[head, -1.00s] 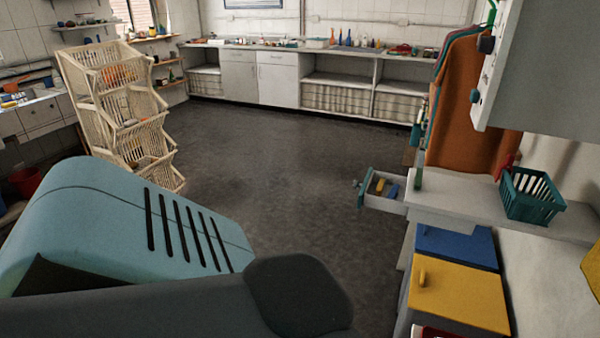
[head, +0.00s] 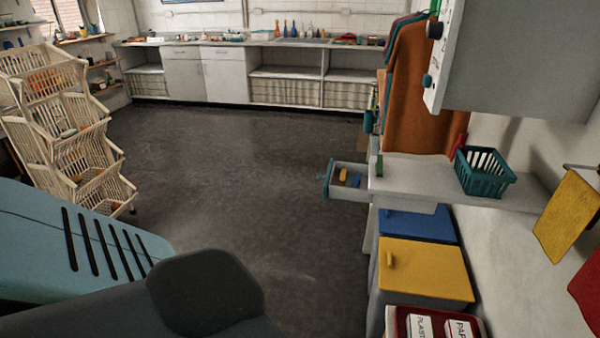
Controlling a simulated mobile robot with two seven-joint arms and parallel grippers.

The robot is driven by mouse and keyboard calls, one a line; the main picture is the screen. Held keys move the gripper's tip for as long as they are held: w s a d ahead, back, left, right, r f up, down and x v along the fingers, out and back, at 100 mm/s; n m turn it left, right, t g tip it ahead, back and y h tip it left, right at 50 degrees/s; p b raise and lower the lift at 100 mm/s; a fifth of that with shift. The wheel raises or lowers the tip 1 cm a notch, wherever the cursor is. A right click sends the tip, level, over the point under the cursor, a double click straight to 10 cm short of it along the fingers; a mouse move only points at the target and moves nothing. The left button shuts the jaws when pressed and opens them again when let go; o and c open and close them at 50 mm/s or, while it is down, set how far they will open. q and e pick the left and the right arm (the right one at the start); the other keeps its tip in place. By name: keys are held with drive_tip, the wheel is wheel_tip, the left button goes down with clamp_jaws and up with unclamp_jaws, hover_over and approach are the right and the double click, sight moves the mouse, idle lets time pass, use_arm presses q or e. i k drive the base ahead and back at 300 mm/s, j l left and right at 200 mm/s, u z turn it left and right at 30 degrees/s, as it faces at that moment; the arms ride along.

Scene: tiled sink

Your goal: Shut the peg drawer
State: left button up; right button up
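The peg drawer (head: 352,192) sticks out open to the left from under the end of the white shelf on the right. It is a small pale drawer with a teal front, and yellow and blue pieces lie inside it. Neither of my grippers is in the head view. Large teal and dark grey parts at the lower left look like my own body; they are well short of the drawer.
The white shelf (head: 415,178) carries a teal basket (head: 485,172). Below are a blue bin lid (head: 420,224) and a yellow bin lid (head: 425,270). Orange clothing (head: 420,90) hangs behind the drawer. A cream basket rack (head: 65,130) stands left. The dark floor (head: 225,170) between is clear.

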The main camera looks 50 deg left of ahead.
sight(331, 188)
drive_tip(key=k+j+u, duration=0.15)
drive_tip(key=j+u, duration=0.2)
drive_tip(key=j, duration=0.25)
drive_tip(key=j+u, duration=0.4)
drive_tip(key=j, duration=0.2)
drive_tip(key=k, duration=0.05)
